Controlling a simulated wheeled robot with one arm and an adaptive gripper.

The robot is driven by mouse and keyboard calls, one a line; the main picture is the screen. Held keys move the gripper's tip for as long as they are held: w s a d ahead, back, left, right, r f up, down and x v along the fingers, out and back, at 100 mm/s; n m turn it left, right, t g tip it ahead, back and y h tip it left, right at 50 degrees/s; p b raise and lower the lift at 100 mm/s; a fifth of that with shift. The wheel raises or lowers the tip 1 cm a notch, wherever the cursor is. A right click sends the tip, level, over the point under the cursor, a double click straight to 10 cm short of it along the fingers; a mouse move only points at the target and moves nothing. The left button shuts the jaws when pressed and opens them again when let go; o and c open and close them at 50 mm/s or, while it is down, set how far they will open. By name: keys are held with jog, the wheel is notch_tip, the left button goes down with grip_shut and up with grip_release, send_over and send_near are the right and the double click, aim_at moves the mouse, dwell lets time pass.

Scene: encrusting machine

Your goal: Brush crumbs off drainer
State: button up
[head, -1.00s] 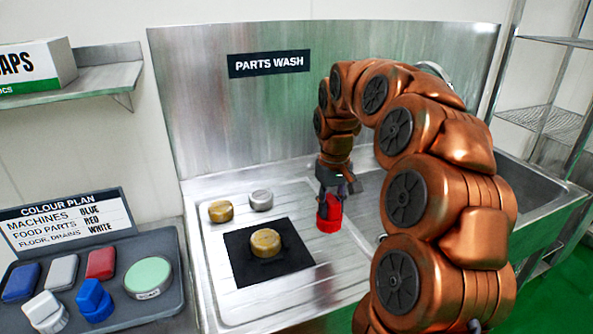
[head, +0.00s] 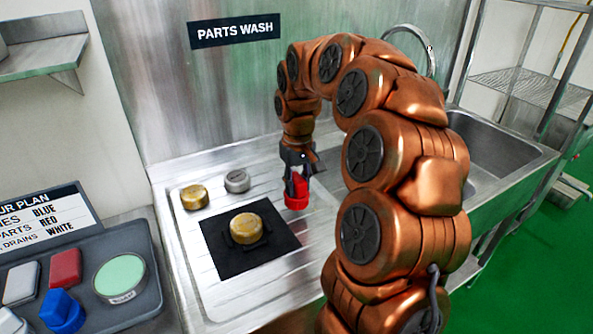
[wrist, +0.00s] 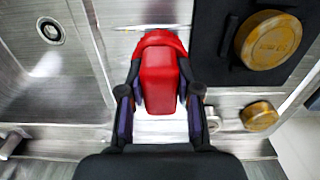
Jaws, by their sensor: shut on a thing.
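The drainer (head: 318,222) is a ridged steel board beside the sink. I cannot make out crumbs on it. My gripper (head: 297,178) is shut on a red brush (head: 297,199), which it holds upright over the drainer, right of the black mat (head: 218,262). In the wrist view, both fingers of my gripper (wrist: 160,95) press the sides of the red brush (wrist: 160,78). The brush's underside is hidden, so I cannot tell whether it touches the steel. A round brass part (head: 246,229) sits on the mat. A smaller brass part (head: 194,197) and a silver part (head: 237,181) stand behind it.
A grey tray (head: 145,290) at the left holds a blue brush (head: 62,312), a red block (head: 65,268), a grey block (head: 21,282) and a round green-topped pad (head: 120,277). A colour plan sign (head: 45,232) stands behind. The sink basin (head: 488,155) is right of my arm.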

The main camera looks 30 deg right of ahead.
notch_tip(320, 180, down, 3)
jog(key=shift+r+b, duration=0.1)
jog(key=shift+b, duration=0.2)
jog(key=shift+d+f, duration=0.25)
jog(key=shift+f, duration=0.05)
jog(key=shift+d, duration=0.4)
grip_shut()
jog(key=shift+s+d+p, duration=0.2)
jog(key=shift+d+p, duration=0.75)
jog(key=shift+d, duration=2.05)
jog(key=shift+d+r+p, duration=0.15)
jog(key=shift+r+p, duration=0.2)
jog(key=shift+p, duration=0.15)
jog(key=shift+a+f+b, duration=0.35)
jog(key=shift+f+b, duration=0.15)
jog(key=shift+w+a+b, duration=0.2)
jog(key=shift+a+b, duration=0.6)
jog(key=shift+a, duration=2.7)
notch_tip(320, 180, up, 8)
jog(key=shift+d+p, duration=0.1)
jog(key=shift+p, duration=0.95)
jog(key=shift+r, duration=0.25)
